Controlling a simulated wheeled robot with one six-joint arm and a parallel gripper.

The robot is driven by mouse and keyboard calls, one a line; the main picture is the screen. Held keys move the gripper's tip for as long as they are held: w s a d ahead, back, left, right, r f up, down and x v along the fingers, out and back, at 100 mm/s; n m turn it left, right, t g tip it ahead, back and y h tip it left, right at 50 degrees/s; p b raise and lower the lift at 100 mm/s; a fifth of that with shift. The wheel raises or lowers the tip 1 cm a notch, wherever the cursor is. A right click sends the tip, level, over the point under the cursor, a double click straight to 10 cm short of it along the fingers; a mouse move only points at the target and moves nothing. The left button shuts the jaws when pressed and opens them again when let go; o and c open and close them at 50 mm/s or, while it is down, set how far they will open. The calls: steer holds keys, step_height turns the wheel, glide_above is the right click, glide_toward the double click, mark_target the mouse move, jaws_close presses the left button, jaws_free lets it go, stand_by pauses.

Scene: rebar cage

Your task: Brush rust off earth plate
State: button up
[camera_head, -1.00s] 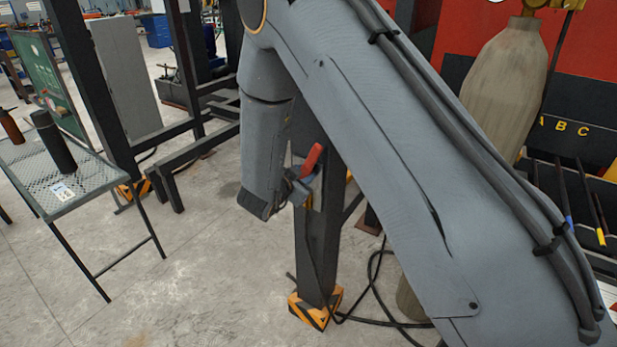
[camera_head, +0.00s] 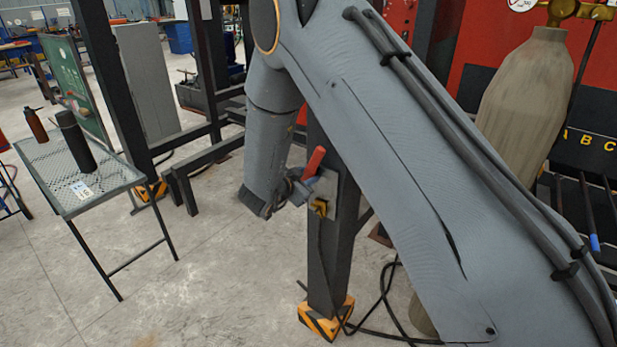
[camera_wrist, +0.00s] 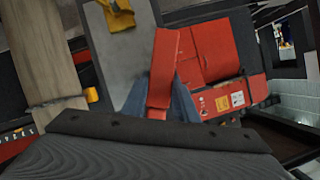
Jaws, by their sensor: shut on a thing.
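My gripper (camera_head: 300,190) is shut on a red-handled brush (camera_head: 314,161), beside a dark upright post. The red handle points up. In the wrist view the red handle (camera_wrist: 164,68) stands between the blue-grey fingers of my gripper (camera_wrist: 165,102). The bristles are hidden. A grey plate (camera_head: 327,188), seemingly the earth plate, is on the post just right of my gripper, with a yellow fitting (camera_head: 320,207) low on it. The plate (camera_wrist: 118,58) also shows behind the handle in the wrist view. I cannot tell whether the brush touches it, and no rust is clear.
The post stands on a yellow-and-black foot (camera_head: 325,318), with black cables (camera_head: 385,310) on the floor. A mesh table (camera_head: 60,183) with a dark cylinder (camera_head: 75,140) and a brown bottle (camera_head: 35,125) stands left. A tan gas cylinder (camera_head: 528,95) stands right. Floor between is clear.

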steer(key=shift+s+a+p, duration=0.5)
steer(key=shift+s+a, duration=0.4)
steer(key=shift+s, duration=0.3)
steer(key=shift+s+a+p, duration=0.5)
steer(key=shift+s+a, duration=0.4)
steer(key=shift+s, duration=0.25)
steer(key=shift+s+a+p, duration=0.4)
steer(key=shift+s+a, duration=0.55)
steer(key=shift+s, duration=0.25)
